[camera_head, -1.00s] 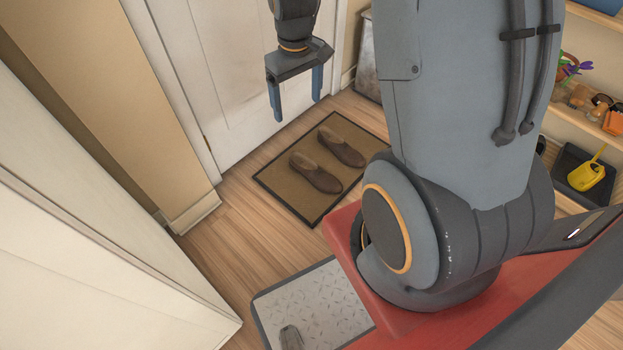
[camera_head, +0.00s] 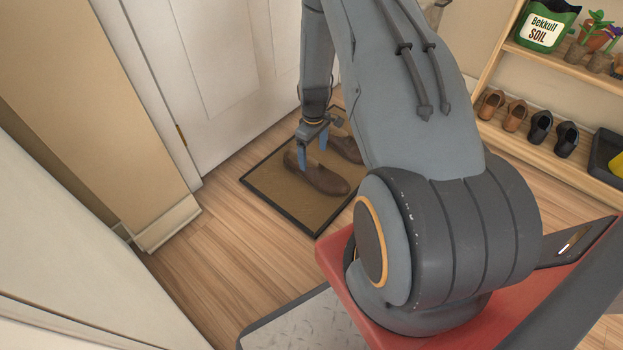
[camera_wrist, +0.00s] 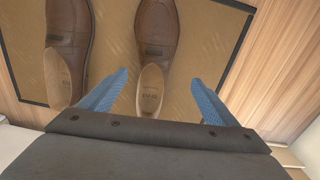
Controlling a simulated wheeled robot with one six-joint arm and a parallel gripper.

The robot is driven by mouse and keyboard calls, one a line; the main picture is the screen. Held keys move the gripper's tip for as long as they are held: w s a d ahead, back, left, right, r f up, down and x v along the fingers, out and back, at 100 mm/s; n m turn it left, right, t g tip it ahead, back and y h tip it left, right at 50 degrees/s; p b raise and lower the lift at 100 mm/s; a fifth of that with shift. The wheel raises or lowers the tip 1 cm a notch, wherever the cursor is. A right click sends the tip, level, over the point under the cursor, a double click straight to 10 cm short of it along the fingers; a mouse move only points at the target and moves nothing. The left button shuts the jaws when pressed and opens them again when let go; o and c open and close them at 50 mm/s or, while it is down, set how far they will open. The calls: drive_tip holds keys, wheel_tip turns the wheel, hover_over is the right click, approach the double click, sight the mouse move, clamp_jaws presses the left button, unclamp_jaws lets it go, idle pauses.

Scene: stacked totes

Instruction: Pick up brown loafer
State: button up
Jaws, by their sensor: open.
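Two brown loafers lie side by side on a brown mat with a dark border (camera_head: 277,202). The nearer loafer (camera_head: 325,179) is below my gripper (camera_head: 313,150) in the head view; the other loafer (camera_head: 346,148) is partly hidden behind my arm. In the wrist view, one loafer (camera_wrist: 157,40) has its heel between my two blue fingers (camera_wrist: 155,98). The other loafer (camera_wrist: 70,35) is to the left, outside the left finger. My gripper is open; I cannot tell how far above the heel the fingertips are.
A white door (camera_head: 225,70) stands behind the mat. A wooden shelf (camera_head: 520,141) at the right holds other shoes, a soil bag (camera_head: 545,27) and plants. Wooden floor left of the brown mat is clear.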

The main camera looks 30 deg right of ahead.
sight(315, 171)
drive_tip(key=f, duration=0.2)
drive_tip(key=f+b, duration=0.1)
drive_tip(key=f, duration=0.1)
drive_tip(key=f+b, duration=0.1)
drive_tip(key=f, duration=0.1)
drive_tip(key=shift+w+d, duration=0.2)
drive_tip(key=shift+d, duration=0.2)
drive_tip(key=shift+d+f+b, duration=0.1)
drive_tip(key=shift+f+b, duration=1.7)
drive_tip(key=shift+f, duration=0.85)
drive_tip(key=shift+c, duration=0.5)
drive_tip(key=shift+r, duration=0.1)
drive_tip(key=c, duration=1.3)
